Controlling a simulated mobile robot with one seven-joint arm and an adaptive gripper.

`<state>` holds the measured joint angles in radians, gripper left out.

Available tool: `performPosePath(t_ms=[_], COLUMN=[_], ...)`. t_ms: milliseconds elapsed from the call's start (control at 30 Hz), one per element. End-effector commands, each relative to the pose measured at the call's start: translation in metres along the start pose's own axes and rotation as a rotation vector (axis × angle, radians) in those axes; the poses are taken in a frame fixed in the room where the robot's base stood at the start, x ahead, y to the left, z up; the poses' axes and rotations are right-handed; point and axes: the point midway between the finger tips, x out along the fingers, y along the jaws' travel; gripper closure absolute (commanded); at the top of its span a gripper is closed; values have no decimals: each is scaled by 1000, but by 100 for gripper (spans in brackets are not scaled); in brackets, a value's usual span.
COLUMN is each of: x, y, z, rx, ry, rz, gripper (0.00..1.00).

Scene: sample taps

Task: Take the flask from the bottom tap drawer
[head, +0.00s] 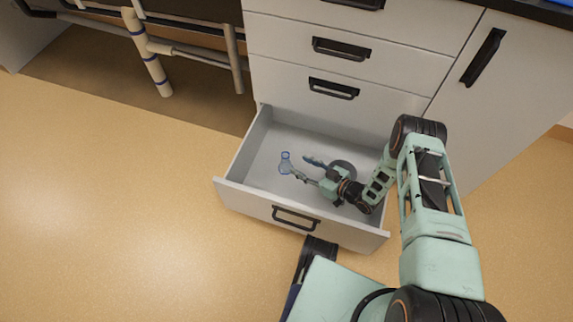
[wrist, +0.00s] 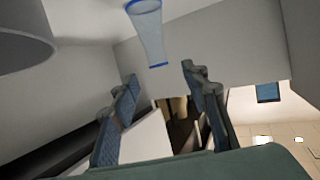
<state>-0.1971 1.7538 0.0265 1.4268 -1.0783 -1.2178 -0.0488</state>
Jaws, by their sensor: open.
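The bottom drawer (head: 248,150) is pulled out of the white cabinet. A small clear flask with blue edging (head: 286,168) stands inside it, left of the middle. My gripper (head: 298,166) reaches low into the drawer from the right. Its two fingers are spread and empty, with their tips close to the flask's right side. In the wrist view the flask (wrist: 149,35) shows at the top, beyond and roughly between the open fingertips (wrist: 160,76). Whether a finger touches it cannot be told.
A grey round vessel (head: 345,166) sits in the drawer behind my gripper; it also shows at the wrist view's upper left (wrist: 25,40). The drawer front (head: 255,205) and walls surround the hand. Closed drawers (head: 350,65) are above. Pipes (head: 148,55) stand at the left.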

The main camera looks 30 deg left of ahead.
Motion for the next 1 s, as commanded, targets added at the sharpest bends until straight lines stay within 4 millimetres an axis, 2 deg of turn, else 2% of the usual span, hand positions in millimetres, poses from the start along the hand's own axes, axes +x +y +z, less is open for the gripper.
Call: performPosePath(t_ms=[33, 267, 533, 800, 1000], x=[10, 28, 66, 71, 70], y=[-1, 1, 3, 4, 4], z=[2, 0, -4, -6, -6], rx=[-3, -2, -3, -1, -1], ry=[0, -1, 0, -2, -2], rz=[-3, -1, -2, -1, -1], gripper=[58, 58, 58, 58, 80])
